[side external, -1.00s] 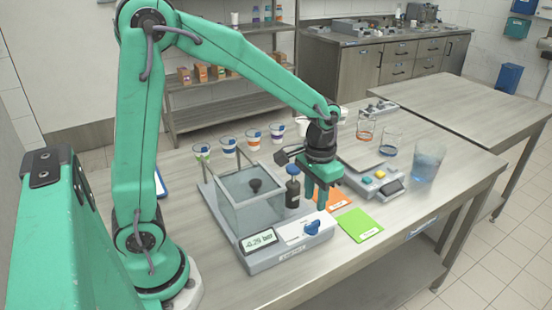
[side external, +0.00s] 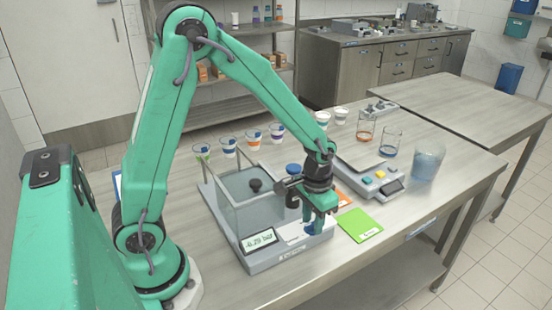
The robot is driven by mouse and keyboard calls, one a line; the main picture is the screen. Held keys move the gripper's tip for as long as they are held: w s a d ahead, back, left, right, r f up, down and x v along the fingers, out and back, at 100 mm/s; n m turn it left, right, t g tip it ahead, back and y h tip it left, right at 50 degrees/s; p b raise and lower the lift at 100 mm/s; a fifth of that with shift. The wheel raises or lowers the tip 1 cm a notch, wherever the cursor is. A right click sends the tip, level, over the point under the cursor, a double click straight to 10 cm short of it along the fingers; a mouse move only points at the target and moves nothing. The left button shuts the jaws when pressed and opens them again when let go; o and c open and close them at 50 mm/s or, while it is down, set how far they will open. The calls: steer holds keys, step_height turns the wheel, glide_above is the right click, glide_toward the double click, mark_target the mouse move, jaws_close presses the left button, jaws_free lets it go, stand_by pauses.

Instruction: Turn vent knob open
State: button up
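The blue vent knob (side external: 314,229) sits on the white front panel of the vacuum chamber unit (side external: 262,262). My gripper (side external: 317,220) points down right over the knob, its fingertips at the knob's height and hiding part of it. I cannot tell whether the fingers touch the knob or are shut on it. The knob's angle is largely hidden. The unit's display (side external: 259,240) seems to read -0.29 bar. The clear chamber (side external: 240,203) with a black lid knob (side external: 255,185) stands behind the panel.
A dark bottle with a blue cap (side external: 292,170) stands behind my gripper, partly hidden. A green card (side external: 360,225) and an orange card (side external: 341,195) lie to the right. A scale (side external: 385,188), glass beakers (side external: 390,142) and several cups (side external: 228,146) stand farther back.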

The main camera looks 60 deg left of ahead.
jaws_close()
steer(key=shift+m, duration=0.4)
steer(key=m, duration=1.7)
stand_by(0.3)
